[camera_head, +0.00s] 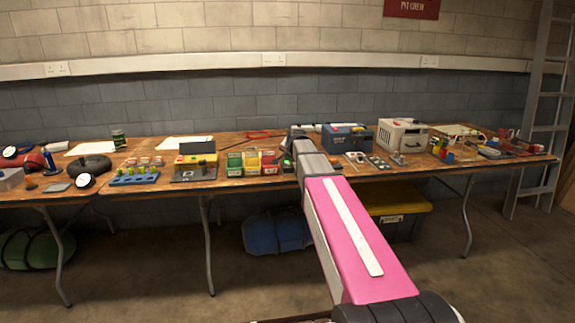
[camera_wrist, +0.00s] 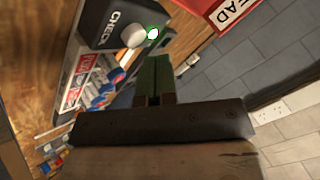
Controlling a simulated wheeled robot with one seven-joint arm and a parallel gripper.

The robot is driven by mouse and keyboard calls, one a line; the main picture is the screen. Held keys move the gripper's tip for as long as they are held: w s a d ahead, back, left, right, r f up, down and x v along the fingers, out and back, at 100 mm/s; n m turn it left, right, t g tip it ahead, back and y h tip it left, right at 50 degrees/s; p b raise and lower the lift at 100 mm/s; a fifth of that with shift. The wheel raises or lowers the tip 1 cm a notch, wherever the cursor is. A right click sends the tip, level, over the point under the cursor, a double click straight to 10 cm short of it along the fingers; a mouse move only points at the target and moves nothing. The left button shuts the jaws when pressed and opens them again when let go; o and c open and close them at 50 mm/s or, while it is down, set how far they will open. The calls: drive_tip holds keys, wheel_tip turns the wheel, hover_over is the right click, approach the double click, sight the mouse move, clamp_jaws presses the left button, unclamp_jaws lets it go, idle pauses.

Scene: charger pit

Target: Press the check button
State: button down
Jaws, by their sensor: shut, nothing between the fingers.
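In the wrist view, a dark box marked CHECK (camera_wrist: 112,20) stands on the wooden bench at the upper left. A round pale grey button (camera_wrist: 133,37) is on its near face, beside a small glowing green-white lamp (camera_wrist: 153,32). My gripper (camera_wrist: 155,66) is shut and empty, its tips pointing toward the box. The tips appear just below and right of the button and lamp, and apart from them in the picture. In the head view my arm covers this part of the bench, so the button cannot be made out there.
In the wrist view, a red bin lettered with part of a word ending EAD (camera_wrist: 228,12) is at the top right. In the head view, a dark blue case (camera_head: 346,138) stands right of my arm.

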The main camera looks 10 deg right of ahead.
drive_tip(key=shift+r, duration=2.5)
